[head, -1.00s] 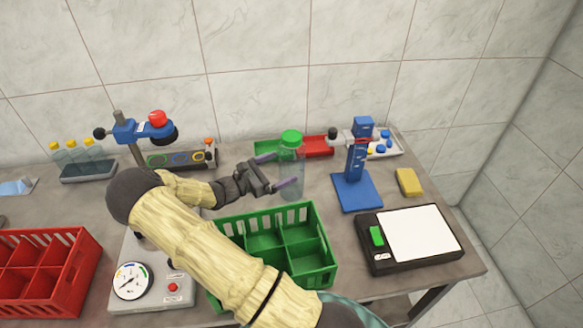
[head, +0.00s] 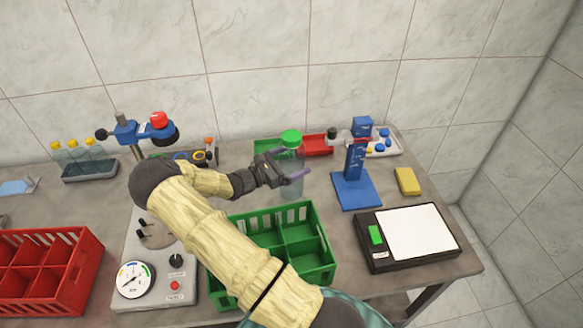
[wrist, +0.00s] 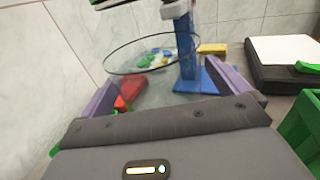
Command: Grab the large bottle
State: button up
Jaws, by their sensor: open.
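The large bottle (head: 291,187) is clear with a green cap (head: 291,138) and stands upright on the table, behind the green crate. My gripper (head: 294,172) is open at the bottle's upper body, with its purple fingers on either side of it. In the wrist view the clear bottle (wrist: 150,88) fills the space between the two fingers of my gripper (wrist: 160,90), and a dark ring outline shows through it. I cannot tell whether the fingers touch the bottle.
A green crate (head: 322,232) stands in front of the bottle. A blue stand (head: 356,190) is to its right, with a black scale (head: 372,262) and yellow sponge (head: 407,181) beyond. A red crate (head: 85,290) is at far left.

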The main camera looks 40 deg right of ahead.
aim_at(292, 135)
jog(key=shift+c, duration=0.2)
jog(key=shift+r, duration=0.1)
jog(key=c, duration=1.8)
jog(key=shift+o, duration=0.2)
notch_tip(292, 135, up, 10)
jog(key=shift+b, duration=0.45)
